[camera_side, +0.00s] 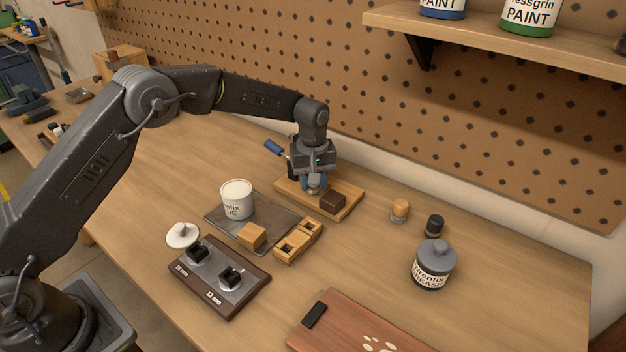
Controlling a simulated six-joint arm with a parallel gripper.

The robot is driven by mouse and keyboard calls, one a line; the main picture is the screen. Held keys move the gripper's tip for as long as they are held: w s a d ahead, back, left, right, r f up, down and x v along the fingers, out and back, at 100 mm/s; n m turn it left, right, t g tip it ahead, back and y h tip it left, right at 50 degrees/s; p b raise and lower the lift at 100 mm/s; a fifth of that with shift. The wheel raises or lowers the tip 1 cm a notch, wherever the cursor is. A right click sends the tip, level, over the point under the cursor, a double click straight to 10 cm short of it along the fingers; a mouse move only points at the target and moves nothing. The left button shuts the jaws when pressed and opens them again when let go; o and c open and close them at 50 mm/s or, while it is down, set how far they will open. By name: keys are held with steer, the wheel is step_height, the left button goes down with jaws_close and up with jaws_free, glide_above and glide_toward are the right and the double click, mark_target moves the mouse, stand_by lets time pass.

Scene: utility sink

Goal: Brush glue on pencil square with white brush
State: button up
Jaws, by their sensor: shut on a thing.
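My gripper (313,187) points down over the light wooden board (286,188) at the back of the bench. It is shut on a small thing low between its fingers. That thing is mostly hidden, and I cannot tell whether it is the white brush. A blue handle (273,147) sticks out to the left behind the gripper; what it belongs to is hidden. The open white glue pot (236,207) stands upright on a grey tray (277,213), left of the gripper. Its white lid (183,235) seems to lie on the bench. No pencil square can be made out.
A dark brown block (333,202) sits on the board, right of my gripper. A wooden block (252,235), a two-hole wooden holder (298,242) and a black-knobbed stand (222,284) are in front. A grease jar (434,268) and a reddish board (350,335) are at right.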

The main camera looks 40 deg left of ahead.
steer(key=shift+r, duration=2.9)
steer(key=shift+r, duration=1.45)
steer(key=shift+f, duration=3.55)
steer(key=shift+f, duration=1.05)
